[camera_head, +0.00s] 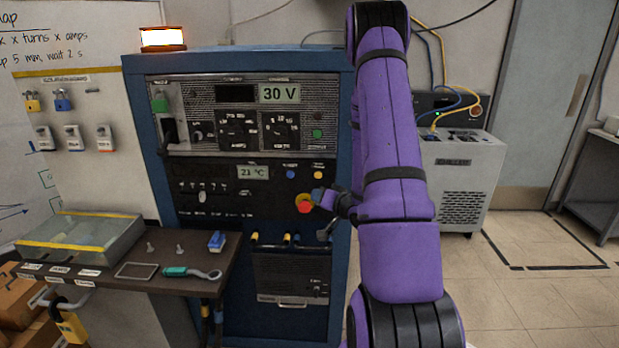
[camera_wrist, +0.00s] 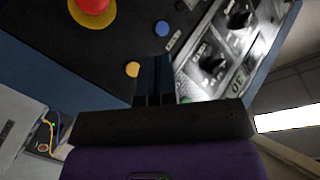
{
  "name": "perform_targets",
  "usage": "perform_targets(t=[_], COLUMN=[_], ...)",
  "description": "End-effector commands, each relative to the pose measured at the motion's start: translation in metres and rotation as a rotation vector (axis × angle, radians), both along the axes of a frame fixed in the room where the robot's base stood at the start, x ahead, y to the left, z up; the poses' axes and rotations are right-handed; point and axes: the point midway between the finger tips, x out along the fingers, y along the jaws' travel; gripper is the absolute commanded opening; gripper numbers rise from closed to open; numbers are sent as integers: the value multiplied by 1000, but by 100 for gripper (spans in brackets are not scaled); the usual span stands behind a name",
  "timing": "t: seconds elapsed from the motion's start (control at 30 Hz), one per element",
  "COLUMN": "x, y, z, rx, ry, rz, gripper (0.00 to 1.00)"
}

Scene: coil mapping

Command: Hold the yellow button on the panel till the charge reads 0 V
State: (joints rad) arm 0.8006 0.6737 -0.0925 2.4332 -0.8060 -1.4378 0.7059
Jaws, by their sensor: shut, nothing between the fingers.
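The yellow button (camera_head: 318,175) is a small round button at the right of the dark panel (camera_head: 225,198). It also shows in the wrist view (camera_wrist: 132,69), just left of my fingertips. The charge display (camera_head: 279,93) above it reads 30 V. My gripper (camera_head: 317,194) is shut and empty. In the head view its tips are just below the yellow button, close to the red button. In the wrist view my gripper (camera_wrist: 155,60) points at the panel between the yellow button and the blue button (camera_wrist: 162,28). I cannot tell how far the tips are from the panel.
A red mushroom button (camera_head: 305,205) on a yellow ring sits lower left of the yellow button. A green button (camera_head: 318,134) is above. A lit lamp (camera_head: 163,37) tops the cabinet. A bench (camera_head: 130,282) with a wrench and clear box stands at left. Floor is open at right.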

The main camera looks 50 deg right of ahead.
Motion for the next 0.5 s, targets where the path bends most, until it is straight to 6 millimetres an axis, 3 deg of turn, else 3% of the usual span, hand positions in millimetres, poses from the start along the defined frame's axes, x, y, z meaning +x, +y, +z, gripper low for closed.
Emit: perform_targets(t=[0.5], x=[3], y=[-4], z=[-1], rx=[4], ry=[-5], rz=[1], gripper=[0])
